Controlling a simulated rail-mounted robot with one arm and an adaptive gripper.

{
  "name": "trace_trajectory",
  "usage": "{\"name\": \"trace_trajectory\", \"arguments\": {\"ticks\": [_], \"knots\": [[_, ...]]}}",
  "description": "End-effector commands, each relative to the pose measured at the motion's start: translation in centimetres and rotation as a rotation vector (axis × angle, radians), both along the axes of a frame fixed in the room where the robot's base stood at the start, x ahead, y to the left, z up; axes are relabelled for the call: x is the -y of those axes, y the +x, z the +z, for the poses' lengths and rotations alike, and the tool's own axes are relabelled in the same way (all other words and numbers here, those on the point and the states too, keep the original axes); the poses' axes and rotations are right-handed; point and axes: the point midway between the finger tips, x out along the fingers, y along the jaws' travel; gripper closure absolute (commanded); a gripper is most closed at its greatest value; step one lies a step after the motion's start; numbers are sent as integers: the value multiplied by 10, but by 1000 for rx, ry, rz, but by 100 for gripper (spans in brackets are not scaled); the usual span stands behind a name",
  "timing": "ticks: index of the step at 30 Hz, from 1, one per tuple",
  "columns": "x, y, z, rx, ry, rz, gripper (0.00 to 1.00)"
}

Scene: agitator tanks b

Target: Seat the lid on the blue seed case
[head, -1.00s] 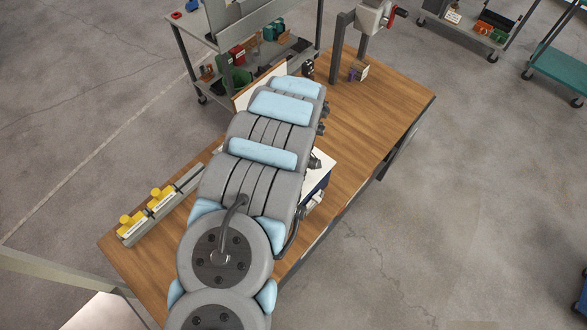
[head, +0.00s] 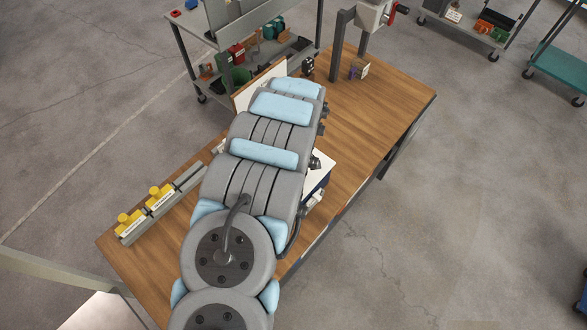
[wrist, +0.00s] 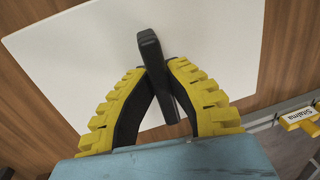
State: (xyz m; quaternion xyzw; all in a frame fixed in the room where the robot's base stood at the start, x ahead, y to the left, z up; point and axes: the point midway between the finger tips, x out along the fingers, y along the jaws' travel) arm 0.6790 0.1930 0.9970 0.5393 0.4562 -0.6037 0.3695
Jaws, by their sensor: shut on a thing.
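The lid is a white flat plate (wrist: 75,65) with a black upright handle (wrist: 149,48), filling much of the wrist view. My gripper (wrist: 159,72) has its yellow-ribbed fingers closed on that handle. In the head view, part of the white lid (head: 323,163) shows to the right of my arm. The blue seed case (head: 318,187) shows just under it, mostly hidden. I cannot tell whether the lid touches the case or sits slightly above it. My arm hides the gripper in the head view.
Yellow-topped pieces (head: 160,196) stand in a grey rail (head: 188,180) at left. A white upright panel (head: 262,84) and a small box (head: 358,70) stand toward the back. A loaded cart (head: 190,45) is beyond.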

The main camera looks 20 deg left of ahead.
Motion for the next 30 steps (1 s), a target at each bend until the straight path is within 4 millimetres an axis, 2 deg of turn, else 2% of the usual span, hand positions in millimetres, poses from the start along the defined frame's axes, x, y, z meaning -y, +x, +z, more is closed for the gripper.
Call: {"name": "trace_trajectory", "arguments": {"ticks": [2, 3, 6, 19, 30], "knots": [[0, 0, -3, 0, 0, 0, 100], [0, 0, -3, 0, 0, 0, 84], [0, 0, -2, 0, 0, 0, 60], [0, 2, 4, 1, 2, -1, 60], [2, 8, 47, 2, 2, -2, 60]]}}
